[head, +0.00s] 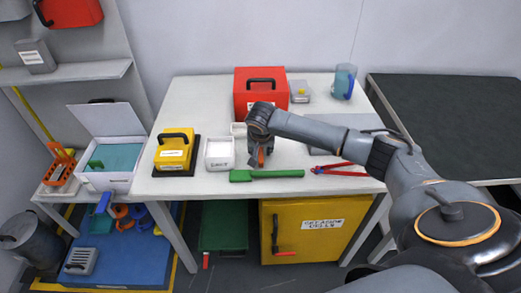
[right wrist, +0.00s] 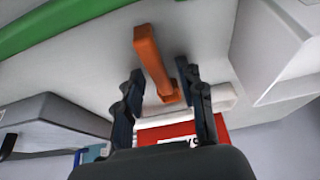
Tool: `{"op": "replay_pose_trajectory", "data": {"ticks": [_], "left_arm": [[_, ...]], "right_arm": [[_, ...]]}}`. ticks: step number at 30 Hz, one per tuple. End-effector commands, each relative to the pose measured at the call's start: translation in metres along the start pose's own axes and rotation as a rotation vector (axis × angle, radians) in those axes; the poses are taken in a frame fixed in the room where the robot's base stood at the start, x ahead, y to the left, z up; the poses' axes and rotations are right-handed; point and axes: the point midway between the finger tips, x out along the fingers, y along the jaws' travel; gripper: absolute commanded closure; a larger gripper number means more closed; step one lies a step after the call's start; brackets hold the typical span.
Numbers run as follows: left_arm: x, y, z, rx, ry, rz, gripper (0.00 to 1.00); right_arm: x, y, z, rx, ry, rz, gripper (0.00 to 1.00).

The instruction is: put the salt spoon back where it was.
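An orange stick-like thing (head: 261,158), which looks like the salt spoon, is on the white table under my right gripper (head: 257,152). In the right wrist view the orange spoon (right wrist: 151,62) lies between the two fingers of the right gripper (right wrist: 160,72). The fingers are apart, with gaps showing on both sides of it. Its far end is partly hidden near the gripper. A white open box with a label (head: 219,154) stands just left of the gripper; the label is too small to read surely. My left gripper is not in view.
A green-handled tool (head: 267,174) lies in front of the gripper, red pliers (head: 338,170) to its right. A red case (head: 258,88) stands behind, a yellow device (head: 174,152) at left, a grey flat box (head: 335,140) at right.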

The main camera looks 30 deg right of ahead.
Motion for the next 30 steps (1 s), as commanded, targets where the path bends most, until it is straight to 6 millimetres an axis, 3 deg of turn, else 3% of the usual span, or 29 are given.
{"op": "replay_pose_trajectory", "data": {"ticks": [5,18,24,30], "left_arm": [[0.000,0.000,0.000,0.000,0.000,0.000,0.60],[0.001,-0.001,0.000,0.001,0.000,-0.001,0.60],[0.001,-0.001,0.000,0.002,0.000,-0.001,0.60],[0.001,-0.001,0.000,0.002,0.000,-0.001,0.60]], "right_arm": [[-0.017,0.000,-0.002,0.000,0.002,-0.002,0.61],[-0.104,0.000,-0.002,0.001,0.002,-0.002,0.61],[-0.121,0.000,-0.002,0.000,0.002,-0.001,0.61],[-0.122,0.000,-0.001,0.001,0.001,0.000,0.61]]}}
